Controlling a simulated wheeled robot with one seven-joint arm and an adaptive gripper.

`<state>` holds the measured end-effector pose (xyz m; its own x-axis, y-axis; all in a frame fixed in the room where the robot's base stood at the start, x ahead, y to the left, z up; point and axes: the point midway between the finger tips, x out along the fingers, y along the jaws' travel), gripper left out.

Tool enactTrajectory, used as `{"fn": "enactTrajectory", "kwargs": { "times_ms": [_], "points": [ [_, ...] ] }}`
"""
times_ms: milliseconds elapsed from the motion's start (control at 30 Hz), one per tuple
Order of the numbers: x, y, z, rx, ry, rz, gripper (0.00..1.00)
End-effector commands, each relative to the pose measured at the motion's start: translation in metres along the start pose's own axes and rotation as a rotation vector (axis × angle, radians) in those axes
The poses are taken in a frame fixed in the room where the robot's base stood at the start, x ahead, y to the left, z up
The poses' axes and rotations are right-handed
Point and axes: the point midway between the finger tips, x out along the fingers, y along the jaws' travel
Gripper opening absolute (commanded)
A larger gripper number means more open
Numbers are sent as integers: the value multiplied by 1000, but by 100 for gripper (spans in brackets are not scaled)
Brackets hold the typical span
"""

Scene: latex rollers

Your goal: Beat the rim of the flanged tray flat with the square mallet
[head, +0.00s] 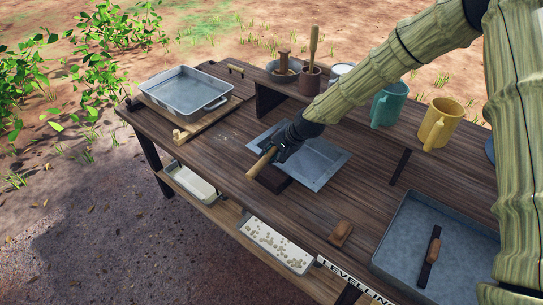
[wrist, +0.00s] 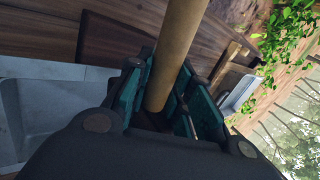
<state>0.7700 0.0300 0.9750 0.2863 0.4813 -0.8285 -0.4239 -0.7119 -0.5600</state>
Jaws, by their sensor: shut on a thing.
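The flat grey metal tray with a wide rim (head: 334,168), which I take for the flanged tray, lies on the middle of the bench. It also shows at the left of the wrist view (wrist: 50,72). My gripper (head: 277,152) is over its left side, shut on a pale round wooden handle, which I take for the square mallet's (head: 260,166). The handle runs up through the jaws in the wrist view (wrist: 178,50). A dark brown square block (head: 273,180) sits beside the handle at the tray's near left edge; I cannot tell whether it is joined to it.
A deep grey pan (head: 183,106) stands on a board at the back left. A cup holding a tool (head: 311,82), a teal mug (head: 388,104) and a yellow mug (head: 438,122) line the back. A larger tray (head: 400,268) and a small brown block (head: 340,233) are at the right.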

Motion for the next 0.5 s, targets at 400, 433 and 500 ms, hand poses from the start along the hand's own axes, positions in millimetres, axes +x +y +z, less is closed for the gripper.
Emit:
{"fn": "enactTrajectory", "kwargs": {
  "times_ms": [400,433,500],
  "points": [
    [5,3,0,1,0,0,0],
    [8,5,0,1,0,0,0],
    [15,10,0,2,-1,0,0]
  ]
}}
